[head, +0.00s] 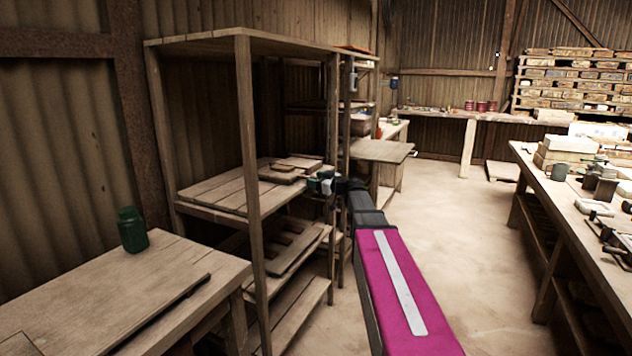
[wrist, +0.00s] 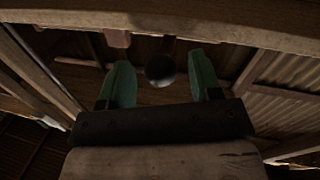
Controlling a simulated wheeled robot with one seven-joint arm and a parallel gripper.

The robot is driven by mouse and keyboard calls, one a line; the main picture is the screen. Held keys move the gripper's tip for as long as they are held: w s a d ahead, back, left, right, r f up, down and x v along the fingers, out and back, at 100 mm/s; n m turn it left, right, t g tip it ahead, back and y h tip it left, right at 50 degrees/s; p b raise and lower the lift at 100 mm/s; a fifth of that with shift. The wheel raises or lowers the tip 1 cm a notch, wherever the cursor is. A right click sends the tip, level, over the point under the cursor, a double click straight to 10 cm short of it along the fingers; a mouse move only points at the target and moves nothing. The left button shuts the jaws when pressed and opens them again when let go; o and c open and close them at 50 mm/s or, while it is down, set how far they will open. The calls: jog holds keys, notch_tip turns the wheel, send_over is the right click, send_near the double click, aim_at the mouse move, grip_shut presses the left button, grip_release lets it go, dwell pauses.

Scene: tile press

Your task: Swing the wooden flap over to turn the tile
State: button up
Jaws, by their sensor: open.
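Small wooden boards lie on the middle shelf of the wooden rack in the head view: a lower block (head: 281,174) and a thin panel (head: 299,163) behind it. I cannot tell which one is the flap, and no tile can be made out. My gripper (head: 316,184) is at the right front edge of that shelf, close beside the boards. In the wrist view my gripper (wrist: 160,60) has its two green fingers spread apart. A dark round knob (wrist: 160,70) shows between them; I cannot tell whether they touch it.
The rack's front post (head: 250,160) stands left of my gripper. A table with a green jar (head: 131,230) is at the left. A long workbench (head: 560,200) with blocks and tools runs along the right. The floor (head: 460,240) between is clear. A wooden beam (wrist: 200,22) crosses the wrist view's top.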

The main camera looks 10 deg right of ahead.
jog(key=shift+a, duration=0.1)
grip_shut()
